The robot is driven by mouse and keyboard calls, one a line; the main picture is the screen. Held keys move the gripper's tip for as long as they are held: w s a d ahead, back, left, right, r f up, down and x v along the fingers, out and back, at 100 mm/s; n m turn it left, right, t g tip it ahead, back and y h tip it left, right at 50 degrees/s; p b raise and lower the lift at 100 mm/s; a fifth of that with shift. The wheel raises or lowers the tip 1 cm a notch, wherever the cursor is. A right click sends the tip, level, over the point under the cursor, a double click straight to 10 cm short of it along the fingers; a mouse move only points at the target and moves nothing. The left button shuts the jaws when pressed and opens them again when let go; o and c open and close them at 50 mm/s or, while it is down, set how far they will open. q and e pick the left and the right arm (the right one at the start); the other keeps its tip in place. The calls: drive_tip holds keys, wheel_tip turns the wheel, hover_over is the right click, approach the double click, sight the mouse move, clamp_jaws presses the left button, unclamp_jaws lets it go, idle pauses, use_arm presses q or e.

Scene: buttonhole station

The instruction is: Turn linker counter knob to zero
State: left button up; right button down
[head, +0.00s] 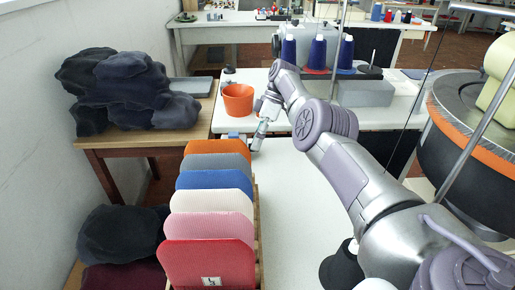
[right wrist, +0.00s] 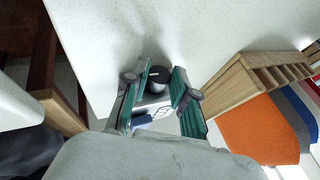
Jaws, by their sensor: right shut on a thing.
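The knob (right wrist: 158,75) is black and round with a white line on its top, seen in the right wrist view. My right gripper (right wrist: 162,74) has its two green-padded fingers on either side of the knob and is shut on it. A pale grey box with a blue part (right wrist: 155,112), which looks like the counter, shows between the fingers. In the head view my right gripper (head: 256,142) is at the white table, just behind the rack of panels, and hides the knob there. My left gripper is not in view.
A wooden rack holds several coloured knitted panels (head: 210,225), close to my right gripper. An orange bucket (head: 238,100) stands behind it. Dark knit piles (head: 130,90) lie on a wooden table at left. The white tabletop (head: 300,200) is clear beside the rack.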

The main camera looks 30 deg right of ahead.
drive_tip(key=shift+w+r, duration=0.15)
drive_tip(key=shift+r, duration=0.05)
drive_tip(key=c, duration=1.1)
unclamp_jaws()
drive_tip(key=shift+o, duration=0.8)
drive_tip(key=shift+f, duration=0.15)
